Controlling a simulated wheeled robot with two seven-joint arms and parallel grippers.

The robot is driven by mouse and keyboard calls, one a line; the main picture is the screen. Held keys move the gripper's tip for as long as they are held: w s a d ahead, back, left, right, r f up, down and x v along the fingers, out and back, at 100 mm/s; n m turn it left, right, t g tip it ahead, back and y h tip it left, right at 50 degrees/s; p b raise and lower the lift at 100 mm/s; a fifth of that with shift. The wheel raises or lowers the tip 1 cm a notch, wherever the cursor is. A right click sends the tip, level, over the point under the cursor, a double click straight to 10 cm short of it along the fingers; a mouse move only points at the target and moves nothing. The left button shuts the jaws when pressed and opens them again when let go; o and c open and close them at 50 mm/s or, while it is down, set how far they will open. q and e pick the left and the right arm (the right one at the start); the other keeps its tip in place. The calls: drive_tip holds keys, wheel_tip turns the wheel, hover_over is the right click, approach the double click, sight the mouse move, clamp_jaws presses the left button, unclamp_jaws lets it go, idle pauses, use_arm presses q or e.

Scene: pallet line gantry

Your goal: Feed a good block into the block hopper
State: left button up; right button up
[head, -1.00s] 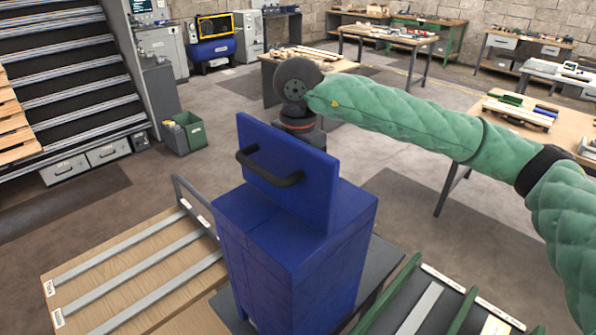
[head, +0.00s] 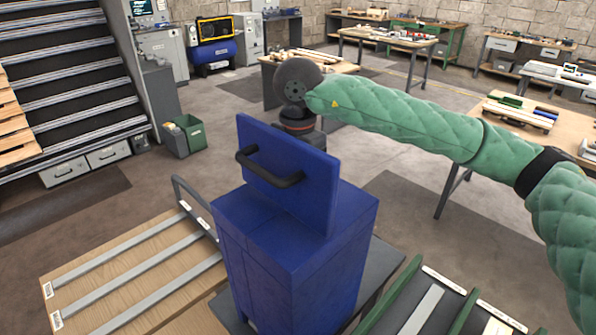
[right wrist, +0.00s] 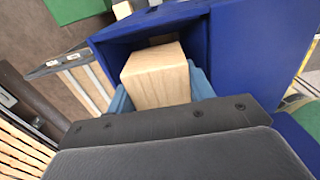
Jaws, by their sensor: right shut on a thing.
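The block hopper (head: 300,240) is a tall blue box with a raised blue panel and a black handle in the head view. My right arm reaches behind that panel, which hides the gripper there. In the right wrist view my right gripper (right wrist: 162,90) has its light-blue fingers shut on a pale wooden block (right wrist: 157,72). The block is at the open mouth of the blue hopper (right wrist: 245,55), its far end toward the dark inside. Whether it touches the hopper walls I cannot tell. My left gripper is in neither view.
A wooden board with grey rails (head: 130,270) lies left of the hopper. A rack with green rails (head: 440,305) stands at its right. A green bin (head: 188,135) is on the floor further back. Workbenches (head: 390,38) line the back.

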drive_tip(key=shift+f+b, duration=0.85)
drive_tip(key=shift+b, duration=0.05)
idle(1.0)
drive_tip(key=o, duration=0.9)
drive_tip(key=shift+o, duration=0.3)
drive_tip(key=shift+r+b, duration=0.3)
drive_tip(key=shift+o, duration=0.7)
wheel_tip(320, 180, up, 6)
drive_tip(key=shift+f+b, duration=0.1)
drive_tip(key=shift+b, duration=1.15)
drive_tip(key=shift+r, duration=0.7)
